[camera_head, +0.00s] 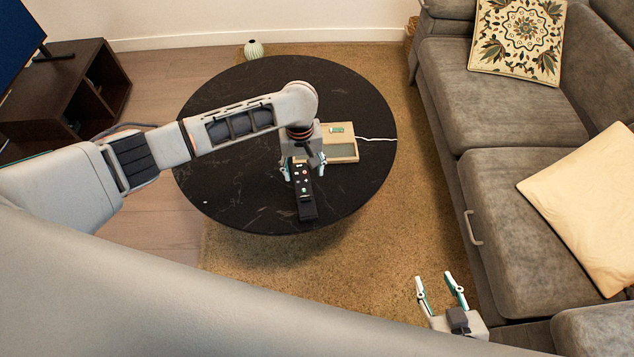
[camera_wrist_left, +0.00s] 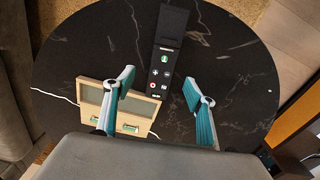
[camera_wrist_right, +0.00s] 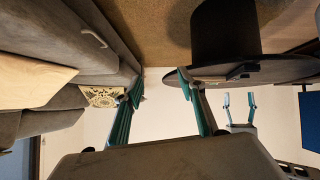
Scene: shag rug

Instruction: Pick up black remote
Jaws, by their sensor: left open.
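The black remote (camera_head: 306,198) lies on the round black table (camera_head: 228,116), pointing toward the table's near edge. It has white, red and green buttons. My left gripper (camera_head: 303,176) is over the remote, with its fingers apart on either side of it. In the left wrist view the remote (camera_wrist_left: 168,57) lies between the two teal fingers and extends ahead of them. I cannot tell how high the fingers are above the table. My right gripper (camera_head: 442,287) is open and empty, low at the right over the rug, away from the table.
A light wooden box-like device (camera_head: 342,143) with a white cable sits beside the remote on the table. A grey sofa (camera_head: 512,193) with cushions stands at the right. A dark TV stand (camera_head: 66,90) is at the left. A pale green vase (camera_head: 253,49) stands behind the table.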

